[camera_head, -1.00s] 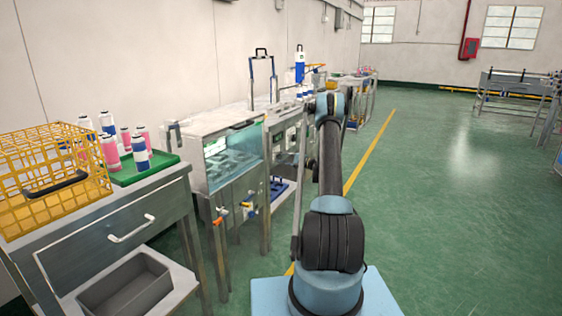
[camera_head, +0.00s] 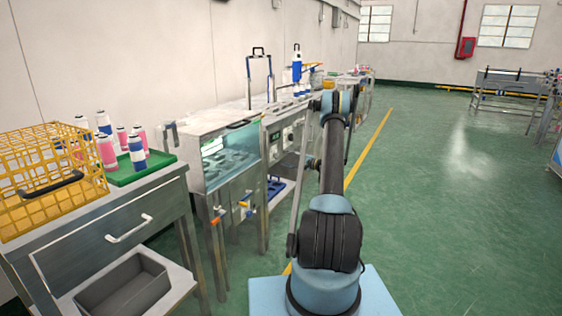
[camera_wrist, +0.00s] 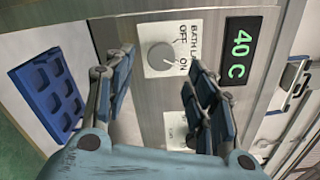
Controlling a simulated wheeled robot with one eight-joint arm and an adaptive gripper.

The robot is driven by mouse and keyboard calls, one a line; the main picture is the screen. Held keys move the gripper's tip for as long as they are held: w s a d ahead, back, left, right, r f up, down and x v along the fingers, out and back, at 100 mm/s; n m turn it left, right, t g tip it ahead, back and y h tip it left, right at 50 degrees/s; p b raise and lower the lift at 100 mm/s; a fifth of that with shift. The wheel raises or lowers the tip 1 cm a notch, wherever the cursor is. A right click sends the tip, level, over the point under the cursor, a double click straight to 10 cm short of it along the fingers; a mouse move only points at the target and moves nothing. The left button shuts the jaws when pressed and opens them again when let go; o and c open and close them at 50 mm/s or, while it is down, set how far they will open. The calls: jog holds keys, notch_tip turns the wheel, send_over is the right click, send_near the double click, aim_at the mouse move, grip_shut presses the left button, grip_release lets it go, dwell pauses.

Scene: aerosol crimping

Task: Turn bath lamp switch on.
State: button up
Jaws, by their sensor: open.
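In the wrist view, a round grey bath lamp knob (camera_wrist: 163,56) sits on a white plate (camera_wrist: 151,27) marked "BATH L...", OFF and ON. The rest of the label is hidden behind a finger. I cannot tell which mark the knob points to. My gripper (camera_wrist: 160,62) is open, its two blue-grey fingers on either side of the knob in the picture. No contact with the knob shows. In the head view, my arm hides the gripper and knob. The glass-fronted water bath (camera_head: 231,158) stands left of the arm.
Beside the knob is a green "40 C" display (camera_wrist: 240,50); a second white plate (camera_wrist: 178,130) is partly hidden. A blue compartment tray (camera_wrist: 48,92) lies at left. A yellow basket (camera_head: 40,160) and a green tray (camera_head: 155,165) stand on the near bench.

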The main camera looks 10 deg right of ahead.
jog(key=v, duration=0.6)
jog(key=shift+d, duration=0.15)
jog(key=shift+s, duration=0.1)
jog(key=s+a+r+n+g+h, duration=0.2)
jog(key=s+a+r, duration=0.25)
jog(key=r, duration=0.25)
jog(key=s+a+r+n+g+h, duration=0.1)
jog(key=s+a+r+g, duration=0.1)
jog(key=s+a+r, duration=0.4)
jog(key=s+a+r+n+g+h, duration=0.15)
jog(key=s+r, duration=0.25)
jog(key=s, duration=0.4)
jog(key=s+a+r+n+g+h, duration=0.1)
jog(key=s+a+r+h, duration=0.2)
jog(key=s, duration=0.4)
jog(key=s+n+g+h, duration=0.1)
jog(key=s+n+h, duration=0.2)
jog(key=s, duration=1.9)
jog(key=s+d+f+n+h, duration=0.1)
jog(key=s+f, duration=0.3)
jog(key=s, duration=0.5)
jog(key=s+d+f+n+h, duration=0.1)
jog(key=s+d+f+h, duration=0.2)
jog(key=s, duration=0.5)
notch_tip(320, 180, down, 2)
jog(key=shift+s+d+f+g, duration=0.25)
jog(key=shift+s+d+g, duration=0.2)
jog(key=shift+d, duration=0.15)
